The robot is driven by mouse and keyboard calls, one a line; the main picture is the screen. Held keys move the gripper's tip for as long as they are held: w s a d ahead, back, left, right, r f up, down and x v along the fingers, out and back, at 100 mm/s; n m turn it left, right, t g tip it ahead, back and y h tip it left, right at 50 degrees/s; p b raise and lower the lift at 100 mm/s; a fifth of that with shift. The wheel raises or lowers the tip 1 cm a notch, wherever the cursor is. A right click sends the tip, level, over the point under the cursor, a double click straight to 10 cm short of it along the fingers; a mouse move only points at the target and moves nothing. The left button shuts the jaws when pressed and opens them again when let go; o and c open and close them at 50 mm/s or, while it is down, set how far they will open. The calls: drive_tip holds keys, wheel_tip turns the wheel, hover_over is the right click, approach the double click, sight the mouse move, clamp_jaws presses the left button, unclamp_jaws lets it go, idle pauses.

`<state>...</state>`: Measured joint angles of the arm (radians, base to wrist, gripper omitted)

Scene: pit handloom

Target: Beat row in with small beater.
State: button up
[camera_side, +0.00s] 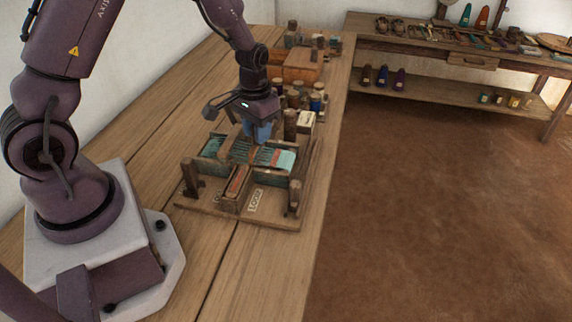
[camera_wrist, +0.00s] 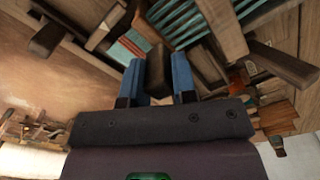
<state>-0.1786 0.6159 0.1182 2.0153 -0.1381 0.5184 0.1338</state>
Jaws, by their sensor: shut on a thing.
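The small loom (camera_side: 205,203) stands on the bench, a wooden frame with teal threads (camera_side: 284,160) stretched across it and a reddish band among them. My gripper (camera_side: 262,133) is above the far side of the loom, pointing down. In the wrist view its blue fingers (camera_wrist: 156,66) are shut on a dark wooden block, apparently the handle of the small beater (camera_wrist: 157,80). The teal threads (camera_wrist: 180,18) lie just beyond the fingertips. The beater's lower end is hidden, so I cannot tell whether it touches the threads.
A narrow wooden holder with a red inset (camera_side: 237,182) sits at the loom's near side, by a paper label (camera_side: 256,200). Several thread spools (camera_side: 315,102) and a wooden box (camera_side: 301,66) stand behind the loom. The bench's right edge is close to the loom.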

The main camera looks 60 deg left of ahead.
drive_tip(key=shift+w+d, duration=1.5)
drive_tip(key=shift+o, duration=1.4)
drive_tip(key=shift+w+d, duration=0.25)
drive_tip(key=shift+s+a+r, duration=0.1)
drive_tip(key=shift+s+a, duration=0.55)
drive_tip(key=c, duration=0.3)
drive_tip(key=s+a, duration=0.4)
drive_tip(key=shift+s+f, duration=0.2)
drive_tip(key=shift+s, duration=0.15)
drive_tip(key=o, duration=0.8)
drive_tip(key=shift+w+a, duration=0.1)
